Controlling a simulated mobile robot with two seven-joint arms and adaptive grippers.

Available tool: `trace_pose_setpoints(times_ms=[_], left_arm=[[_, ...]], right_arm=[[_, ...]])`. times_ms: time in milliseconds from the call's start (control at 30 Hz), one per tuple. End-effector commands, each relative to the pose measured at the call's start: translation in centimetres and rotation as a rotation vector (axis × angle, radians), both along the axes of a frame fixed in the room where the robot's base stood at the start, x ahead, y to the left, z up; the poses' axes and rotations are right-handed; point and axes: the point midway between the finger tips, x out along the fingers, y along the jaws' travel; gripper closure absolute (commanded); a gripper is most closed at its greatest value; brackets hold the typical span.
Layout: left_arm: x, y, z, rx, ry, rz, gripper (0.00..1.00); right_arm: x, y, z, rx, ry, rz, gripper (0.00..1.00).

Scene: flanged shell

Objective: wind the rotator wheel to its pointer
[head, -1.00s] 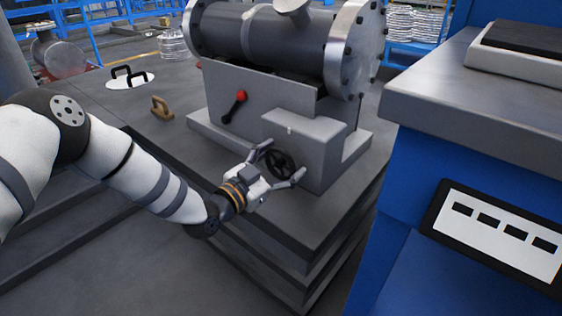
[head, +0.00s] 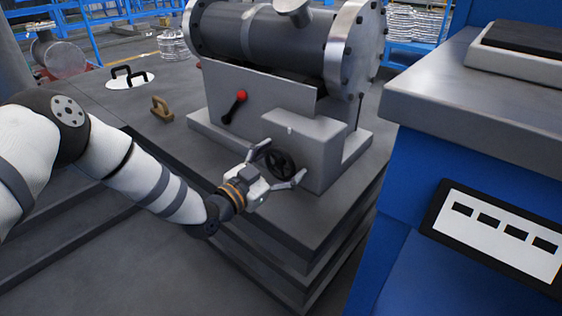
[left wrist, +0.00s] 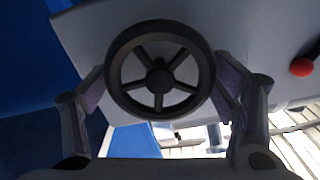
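The rotator wheel (head: 280,164) is a small black spoked handwheel on the front of a grey box (head: 318,138) below the flanged shell. In the left wrist view the wheel (left wrist: 160,70) fills the upper middle, facing the camera. My left gripper (head: 281,163) is open, with one finger on each side of the wheel. The fingers show beside the rim in the left wrist view, and I cannot tell if either touches it. A tiny pale mark (head: 290,129) sits near the box's top edge; I cannot tell if it is the pointer. My right gripper is not in view.
A red-knobbed lever (head: 235,106) is on the grey plate left of the box. The flanged shell (head: 262,36) lies above. A brown handle (head: 161,108) stands on the dark platform (head: 140,118). A blue cabinet (head: 400,225) stands close on the right.

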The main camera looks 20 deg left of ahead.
Motion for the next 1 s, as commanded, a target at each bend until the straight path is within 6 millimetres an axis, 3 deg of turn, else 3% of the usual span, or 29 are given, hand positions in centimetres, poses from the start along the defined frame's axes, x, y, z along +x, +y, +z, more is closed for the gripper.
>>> trace_pose_setpoints(times_ms=[400, 800, 1000], left_arm=[[-0.5, 0.2, 0.0, 0.0, 0.001, -0.001, 0.07], [-9.5, 3.5, 0.0, -0.002, 0.001, 0.001, 0.07], [-11.3, 4.1, 0.0, -0.001, -0.001, 0.001, 0.07]], right_arm=[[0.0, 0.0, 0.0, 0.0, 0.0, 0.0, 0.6], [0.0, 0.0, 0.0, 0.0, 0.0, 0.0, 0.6], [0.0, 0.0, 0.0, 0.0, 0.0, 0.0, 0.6]])
